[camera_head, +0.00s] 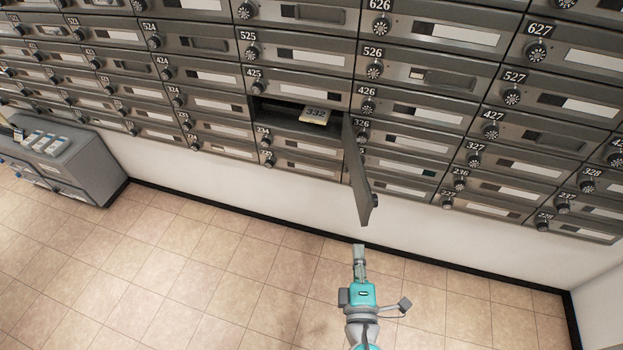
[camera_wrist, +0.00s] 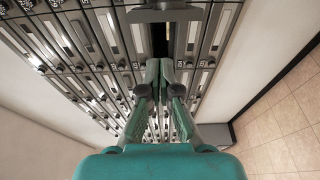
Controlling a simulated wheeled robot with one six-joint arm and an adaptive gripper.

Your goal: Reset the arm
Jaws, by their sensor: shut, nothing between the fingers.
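My gripper (camera_head: 358,249) is shut and empty in the head view, held out in front of the mailbox wall, below an open mailbox door. Its closed green fingers (camera_wrist: 160,70) also show in the wrist view, pointing toward the mailboxes. The open mailbox door (camera_head: 357,172) swings out from the wall and hangs above and close to my fingertips in the picture; I cannot tell whether they touch. A tag or card marked 332 (camera_head: 315,116) lies in the open compartment (camera_head: 275,112).
Rows of closed numbered mailboxes (camera_head: 430,102) with round dials fill the wall. A grey cabinet (camera_head: 75,165) with small items on top stands at the left. The tiled floor (camera_head: 150,270) is clear in front of the wall. A side wall (camera_head: 600,290) closes the right.

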